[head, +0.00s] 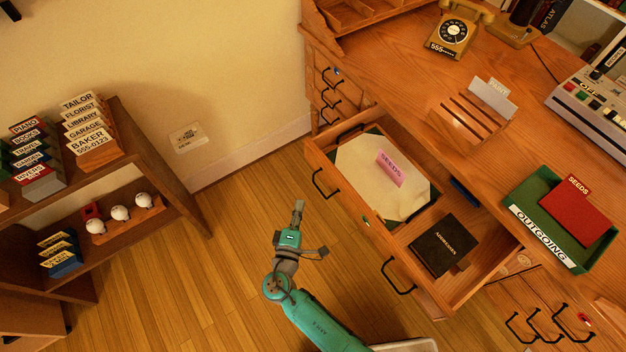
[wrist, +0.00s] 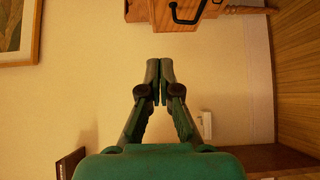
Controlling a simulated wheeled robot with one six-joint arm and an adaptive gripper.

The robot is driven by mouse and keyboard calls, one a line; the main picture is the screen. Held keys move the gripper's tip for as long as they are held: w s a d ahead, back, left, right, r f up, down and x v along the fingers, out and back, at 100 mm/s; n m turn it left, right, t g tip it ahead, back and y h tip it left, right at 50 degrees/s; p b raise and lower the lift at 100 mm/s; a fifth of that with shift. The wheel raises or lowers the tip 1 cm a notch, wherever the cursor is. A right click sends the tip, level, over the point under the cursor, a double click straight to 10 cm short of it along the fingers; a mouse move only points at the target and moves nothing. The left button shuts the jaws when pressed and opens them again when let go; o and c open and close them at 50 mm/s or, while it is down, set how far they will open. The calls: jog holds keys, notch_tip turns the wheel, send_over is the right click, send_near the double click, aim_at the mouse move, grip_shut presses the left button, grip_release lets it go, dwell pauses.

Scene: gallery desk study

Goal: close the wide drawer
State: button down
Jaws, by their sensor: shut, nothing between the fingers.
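The wide drawer (head: 363,210) of the wooden desk is pulled out in the head view. In the wrist view my gripper (wrist: 160,68) points at the wall, with part of a wooden front and a dark handle (wrist: 187,12) at the top.
A low shelf (head: 165,165) with cards and white round items stands at the left. The desk top carries a telephone (head: 455,33), a green outgoing tray (head: 520,197) and a machine (head: 600,105). Floor (head: 215,265) is clear between shelf and drawer.

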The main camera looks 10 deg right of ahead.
aim_at(313, 175)
jog(key=x, duration=0.3)
jog(key=d+x, duration=0.1)
jog(key=x, duration=0.7)
jog(key=shift+d, duration=0.4)
jog(key=shift+w+d, duration=0.35)
jog(key=shift+d, duration=0.4)
